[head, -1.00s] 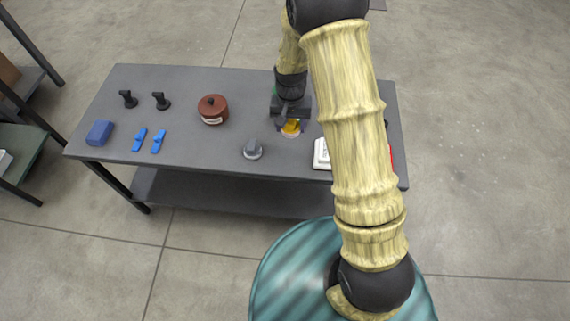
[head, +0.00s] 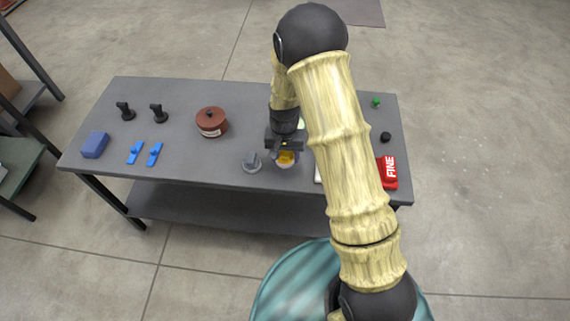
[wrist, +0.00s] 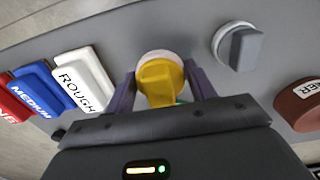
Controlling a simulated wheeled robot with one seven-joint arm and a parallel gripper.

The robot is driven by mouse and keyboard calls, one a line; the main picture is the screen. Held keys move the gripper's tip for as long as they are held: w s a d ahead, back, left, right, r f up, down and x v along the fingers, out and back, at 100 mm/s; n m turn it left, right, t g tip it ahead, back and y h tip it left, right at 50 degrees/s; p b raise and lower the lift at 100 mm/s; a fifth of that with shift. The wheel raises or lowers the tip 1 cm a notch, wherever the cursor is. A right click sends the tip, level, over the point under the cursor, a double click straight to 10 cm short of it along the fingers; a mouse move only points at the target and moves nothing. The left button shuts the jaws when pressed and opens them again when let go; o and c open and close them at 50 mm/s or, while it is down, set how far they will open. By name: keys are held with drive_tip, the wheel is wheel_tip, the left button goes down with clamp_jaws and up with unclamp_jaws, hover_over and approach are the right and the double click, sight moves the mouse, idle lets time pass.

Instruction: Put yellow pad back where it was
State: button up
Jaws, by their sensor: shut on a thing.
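The yellow pad (wrist: 158,80) has a yellow grip on a pale round disc. It sits between the two purple fingers of my gripper (wrist: 161,88), which is shut on it. In the head view the yellow pad (head: 287,158) shows below my gripper (head: 285,152), near the front edge of the grey table (head: 190,165). A similar grey pad (head: 251,161) with a pale disc stands just left of it; the wrist view also shows this grey pad (wrist: 243,47). I cannot tell whether the yellow pad touches the table.
Blocks marked ROUGH (wrist: 84,80), MEDIUM (wrist: 40,88) and FINE (head: 388,172) lie in a row, partly behind my arm in the head view. A brown lidded pot (head: 211,123), black handles (head: 158,113), blue clips (head: 154,154) and a blue block (head: 95,145) stand left.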

sight(285, 169)
drive_tip(key=shift+f, duration=0.45)
drive_tip(key=shift+f, duration=1.85)
drive_tip(key=shift+f, duration=0.2)
drive_tip(key=o, duration=1)
drive_tip(key=shift+c, duration=0.2)
drive_tip(key=shift+r, duration=0.1)
wheel_tip(285, 169, up, 12)
drive_tip(key=shift+r, duration=0.1)
